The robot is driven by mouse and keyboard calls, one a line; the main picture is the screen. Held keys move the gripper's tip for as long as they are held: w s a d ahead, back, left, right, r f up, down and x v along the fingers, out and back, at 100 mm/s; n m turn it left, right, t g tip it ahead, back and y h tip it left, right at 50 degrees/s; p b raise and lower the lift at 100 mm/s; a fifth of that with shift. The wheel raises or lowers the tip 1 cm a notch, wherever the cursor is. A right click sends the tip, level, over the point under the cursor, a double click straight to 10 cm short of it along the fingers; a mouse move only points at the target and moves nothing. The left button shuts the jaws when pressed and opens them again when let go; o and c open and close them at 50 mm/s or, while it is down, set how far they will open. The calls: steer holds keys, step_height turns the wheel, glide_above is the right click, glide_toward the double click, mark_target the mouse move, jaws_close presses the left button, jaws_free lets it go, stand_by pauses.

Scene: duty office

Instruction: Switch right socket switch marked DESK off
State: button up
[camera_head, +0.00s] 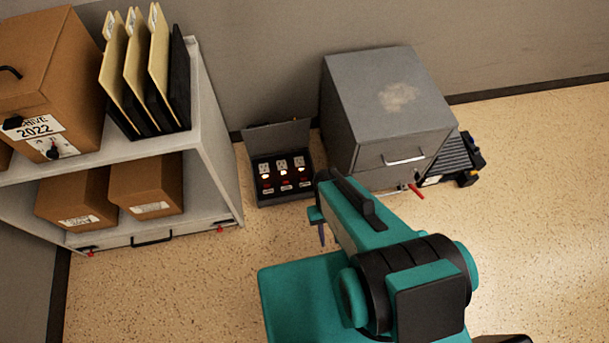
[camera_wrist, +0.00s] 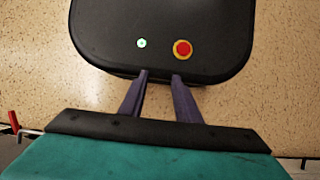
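A dark socket box (camera_head: 252,178) with its lid raised stands on the floor between the shelf and the grey cabinet, in the head view.
A grey cabinet (camera_head: 385,115) stands right of the box, with a dark ribbed device (camera_head: 450,160) and a red-handled item (camera_head: 416,191) beside it. A white shelf (camera_head: 215,130) with cardboard boxes and folders stands left. Open floor (camera_head: 170,280) lies in front.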

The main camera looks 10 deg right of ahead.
steer(key=shift+d, duration=0.1)
steer(key=m+t+b, duration=0.5)
steer(key=m+b, duration=1.3)
steer(key=b, duration=1.1)
glide_above(306, 178)
step_height(306, 178, down, 16)
steer(key=shift+w, duration=0.15)
steer(key=shift+f, duration=0.15)
step_height(306, 178, down, 14)
steer(key=b, duration=0.4)
steer(key=shift+r+b, duration=0.2)
steer(key=shift+b, duration=0.2)
steer(key=shift+c, duration=0.2)
